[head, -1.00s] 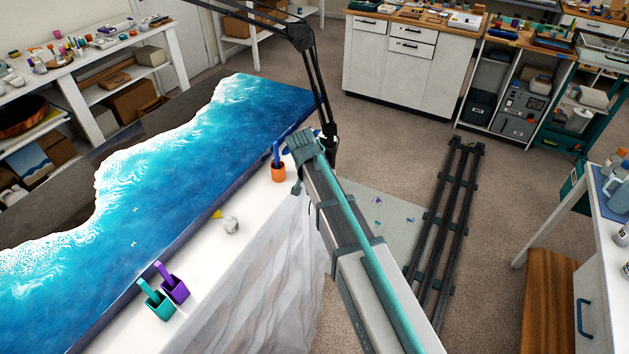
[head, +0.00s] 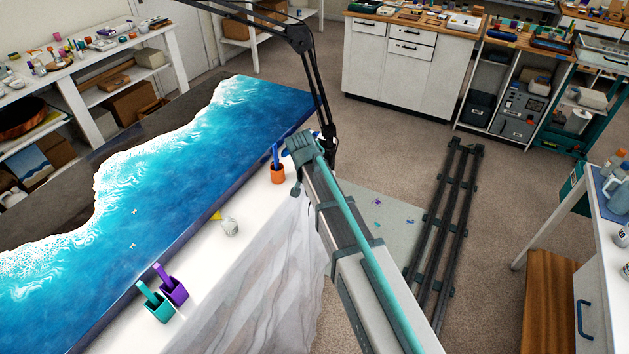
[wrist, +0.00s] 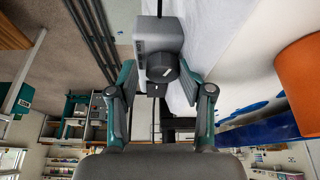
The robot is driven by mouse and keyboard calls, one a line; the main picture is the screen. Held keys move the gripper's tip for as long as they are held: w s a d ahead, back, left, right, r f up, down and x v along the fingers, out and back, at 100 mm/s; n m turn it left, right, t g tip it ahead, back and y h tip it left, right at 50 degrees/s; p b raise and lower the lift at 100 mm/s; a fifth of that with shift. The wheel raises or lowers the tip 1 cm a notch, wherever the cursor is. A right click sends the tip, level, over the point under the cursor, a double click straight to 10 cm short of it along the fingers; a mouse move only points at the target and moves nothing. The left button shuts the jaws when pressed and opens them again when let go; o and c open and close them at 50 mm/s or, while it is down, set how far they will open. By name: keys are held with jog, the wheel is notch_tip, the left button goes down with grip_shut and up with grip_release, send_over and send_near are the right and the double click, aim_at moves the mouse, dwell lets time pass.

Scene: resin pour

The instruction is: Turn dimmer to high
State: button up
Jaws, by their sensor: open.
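The dimmer (wrist: 147,42) shows in the wrist view as a grey box with a round dark knob (wrist: 163,68) that has a short white mark on its face. My gripper (wrist: 160,76) is open, with one finger to each side of the knob. I cannot tell whether either finger touches the knob. In the head view my gripper (head: 303,160) is at the far end of the white-covered table, near the foot of the black lamp arm. The dimmer is not clearly visible in the head view, and its high and low markings cannot be read.
The blue resin slab (head: 190,165) lies along the table. An orange cup (head: 278,173) stands close to my gripper; it also shows in the wrist view (wrist: 298,75). Purple (head: 174,290) and teal (head: 158,310) cups stand nearer. The black lamp arm (head: 318,90) rises beside my gripper.

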jog(key=shift+a+r, duration=0.15)
jog(key=shift+a, duration=0.05)
jog(key=d+v, duration=0.1)
jog(key=v, duration=0.6)
jog(key=shift+s+a+r, duration=0.2)
jog(key=shift+a+r, duration=0.15)
